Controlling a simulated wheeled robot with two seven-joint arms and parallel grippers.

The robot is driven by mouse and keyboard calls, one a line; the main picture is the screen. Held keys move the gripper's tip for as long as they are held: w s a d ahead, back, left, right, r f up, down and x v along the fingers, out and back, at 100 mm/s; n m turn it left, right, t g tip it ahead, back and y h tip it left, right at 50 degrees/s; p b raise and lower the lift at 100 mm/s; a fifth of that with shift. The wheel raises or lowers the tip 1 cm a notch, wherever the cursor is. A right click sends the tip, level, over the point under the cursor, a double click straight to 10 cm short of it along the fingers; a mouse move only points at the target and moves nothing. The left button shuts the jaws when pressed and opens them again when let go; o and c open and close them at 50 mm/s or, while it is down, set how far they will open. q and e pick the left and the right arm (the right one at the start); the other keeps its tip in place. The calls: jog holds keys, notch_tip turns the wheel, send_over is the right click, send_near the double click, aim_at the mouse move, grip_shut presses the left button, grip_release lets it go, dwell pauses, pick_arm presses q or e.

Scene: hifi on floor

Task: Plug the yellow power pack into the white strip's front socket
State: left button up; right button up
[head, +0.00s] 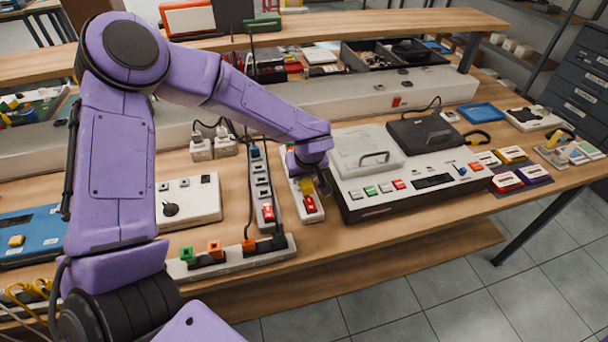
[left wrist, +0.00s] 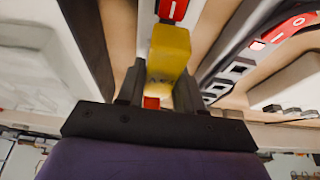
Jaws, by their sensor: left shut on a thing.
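My left gripper (head: 305,178) is over the white strip (head: 314,217), pointing down at it. In the left wrist view the left gripper (left wrist: 158,92) is shut on the yellow power pack (left wrist: 170,48), which sits between its two dark fingers. In the head view only a small part of the yellow power pack (head: 307,187) shows below the purple wrist. The white strip has a red switch (head: 309,204) at its near end, beside the pack. The front socket is hidden by the pack and gripper, and I cannot tell whether the pack touches it. My right gripper is not in view.
A grey strip (head: 262,180) with black sockets and a red switch lies just left. A white device (head: 405,187) with coloured buttons stands close on the right. A long strip (head: 240,260) with coloured plugs lies along the front edge. A white box (head: 189,200) is farther left.

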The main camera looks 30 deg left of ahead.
pick_arm(q)
jog(key=shift+s+f+p, duration=0.25)
jog(key=shift+f+p, duration=0.05)
jog(key=shift+p, duration=0.7)
dwell(2.8)
jog(key=shift+r, duration=0.1)
jog(key=shift+w+r+p, duration=0.15)
jog(key=shift+r+p, duration=0.6)
jog(key=shift+p, duration=0.3)
notch_tip(320, 180, up, 5)
jog(key=p, duration=0.5)
jog(key=shift+f, duration=0.15)
jog(key=shift+f, duration=0.1)
jog(key=shift+w, duration=0.1)
